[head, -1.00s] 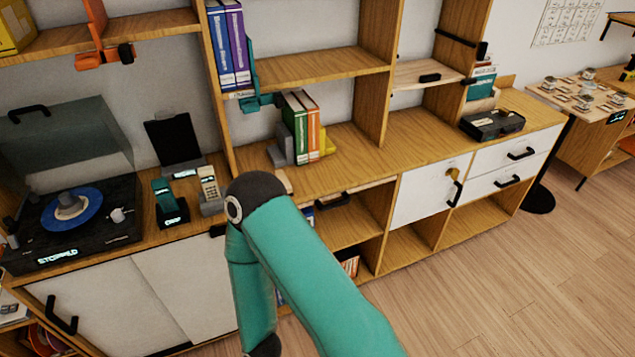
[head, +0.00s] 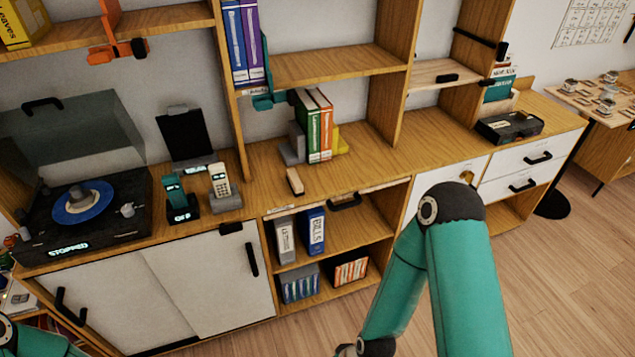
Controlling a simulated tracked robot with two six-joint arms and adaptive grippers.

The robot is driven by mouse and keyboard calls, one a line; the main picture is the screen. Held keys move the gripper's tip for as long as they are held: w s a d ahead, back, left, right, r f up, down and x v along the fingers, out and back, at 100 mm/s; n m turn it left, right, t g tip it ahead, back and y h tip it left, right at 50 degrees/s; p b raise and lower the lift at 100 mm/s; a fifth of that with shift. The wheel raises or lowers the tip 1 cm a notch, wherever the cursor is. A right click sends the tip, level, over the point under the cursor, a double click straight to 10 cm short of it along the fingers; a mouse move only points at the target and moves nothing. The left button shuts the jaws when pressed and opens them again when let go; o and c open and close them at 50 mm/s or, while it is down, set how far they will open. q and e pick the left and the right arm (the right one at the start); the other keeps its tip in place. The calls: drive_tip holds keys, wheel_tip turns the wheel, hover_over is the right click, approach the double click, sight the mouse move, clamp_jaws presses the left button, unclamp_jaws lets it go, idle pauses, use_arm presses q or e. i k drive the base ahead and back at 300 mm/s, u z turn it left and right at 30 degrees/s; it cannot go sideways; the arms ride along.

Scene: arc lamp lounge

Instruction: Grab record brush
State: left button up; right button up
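A small wooden block with a dark underside (head: 295,181), which looks like the record brush, stands on the wooden counter near its front edge, in front of the book row. It is fully in view with nothing touching it. My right arm rises on the right of the head view, its elbow in front of the white drawers, and its forearm runs down out of the bottom edge. Part of my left arm shows in the bottom left corner. Neither gripper is in view.
A turntable (head: 80,212) with a blue record and raised clear lid stands at left. A teal handset in a black dock (head: 180,203) and a light phone (head: 222,188) stand left of the block. Green and orange books (head: 315,128) stand behind it. Counter (head: 395,160) to its right is clear.

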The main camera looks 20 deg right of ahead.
sight(294, 181)
drive_tip(key=z, duration=0.1)
drive_tip(key=i, duration=1)
drive_tip(key=u, duration=0.05)
